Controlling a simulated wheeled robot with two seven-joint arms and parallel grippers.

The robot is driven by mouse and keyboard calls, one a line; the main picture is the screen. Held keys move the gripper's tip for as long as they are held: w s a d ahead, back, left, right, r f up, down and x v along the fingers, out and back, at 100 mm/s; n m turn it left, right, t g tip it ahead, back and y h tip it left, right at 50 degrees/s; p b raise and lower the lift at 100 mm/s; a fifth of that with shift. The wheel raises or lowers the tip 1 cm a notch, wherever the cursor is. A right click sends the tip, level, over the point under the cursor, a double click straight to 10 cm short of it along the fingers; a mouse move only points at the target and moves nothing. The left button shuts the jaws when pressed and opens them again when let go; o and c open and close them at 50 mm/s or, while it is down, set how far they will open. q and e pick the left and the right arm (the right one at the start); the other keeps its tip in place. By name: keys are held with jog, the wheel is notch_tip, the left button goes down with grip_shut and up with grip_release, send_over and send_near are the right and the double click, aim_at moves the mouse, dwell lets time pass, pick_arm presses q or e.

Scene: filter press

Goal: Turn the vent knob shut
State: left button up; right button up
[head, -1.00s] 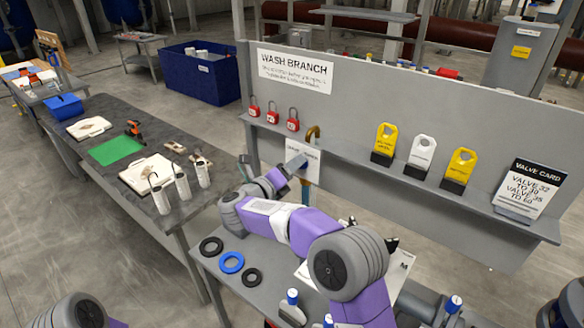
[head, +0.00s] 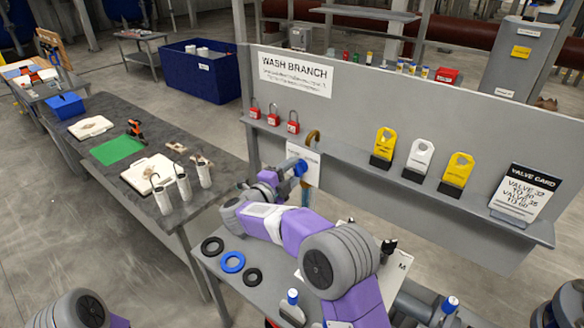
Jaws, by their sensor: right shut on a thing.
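The vent knob appears to be the blue round knob (head: 301,168) in front of the white card (head: 302,153) under the wash branch sign, by a brass-coloured bent pipe (head: 313,138). My right arm reaches across the bench to it from the lower right. My right gripper (head: 292,167) is at the knob and shut on it. My own wrist hides much of the fingers, and the knob's exact angle cannot be read. My left gripper is out of view.
Red padlocks (head: 272,118) and yellow and white tags (head: 420,158) stand on the panel's ledge. Black and blue rings (head: 232,262) lie on the bench below my right arm. A side table (head: 110,118) at left holds white canisters (head: 182,185) and boards.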

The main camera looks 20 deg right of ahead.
jog(key=n+p, duration=0.2)
jog(key=n, duration=0.2)
jog(key=shift+n+p, duration=0.35)
jog(key=shift+n, duration=0.05)
jog(key=shift+f+n+p, duration=0.15)
jog(key=shift+n+p, duration=0.15)
jog(key=shift+n, duration=0.2)
jog(key=o, duration=1.1)
jog(key=shift+s, duration=0.1)
jog(key=shift+c, duration=0.2)
jog(key=b+v, duration=0.1)
jog(key=v, duration=0.6)
jog(key=shift+s+a+b, duration=0.2)
jog(key=shift+a+b, duration=0.05)
jog(key=shift+b, duration=0.1)
